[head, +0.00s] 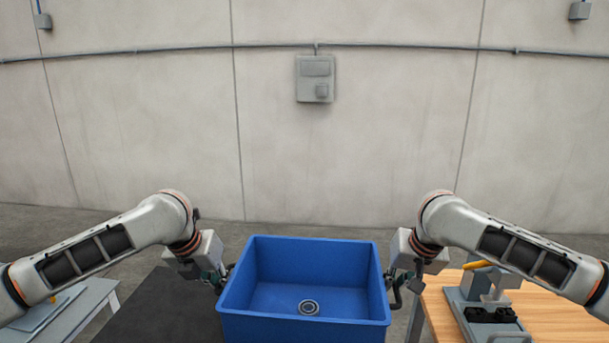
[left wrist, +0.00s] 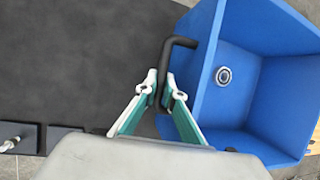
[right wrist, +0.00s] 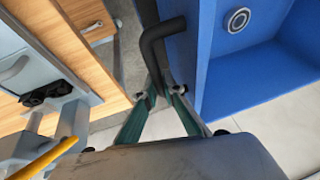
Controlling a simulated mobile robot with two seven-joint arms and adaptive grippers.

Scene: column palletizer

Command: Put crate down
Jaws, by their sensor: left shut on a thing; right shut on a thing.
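A blue open-topped crate (head: 304,326) is between my two arms in the head view, looking roughly level. A round metal ring-like part (head: 309,307) lies on its floor. My left gripper (head: 222,278) is shut on the black handle (left wrist: 182,42) at the crate's left side. My right gripper (head: 398,284) is shut on the black handle (right wrist: 160,36) at its right side. The crate also shows in the left wrist view (left wrist: 275,25) and the right wrist view (right wrist: 250,88). Its underside is hidden, so I cannot tell whether it touches anything below.
A dark flat surface (head: 155,310) lies to the crate's left. A wooden-topped table (head: 550,316) with a grey device (head: 484,295) stands to the right. A grey table (head: 65,312) stands at the far left. A concrete wall (head: 330,150) is behind, with grey floor before it.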

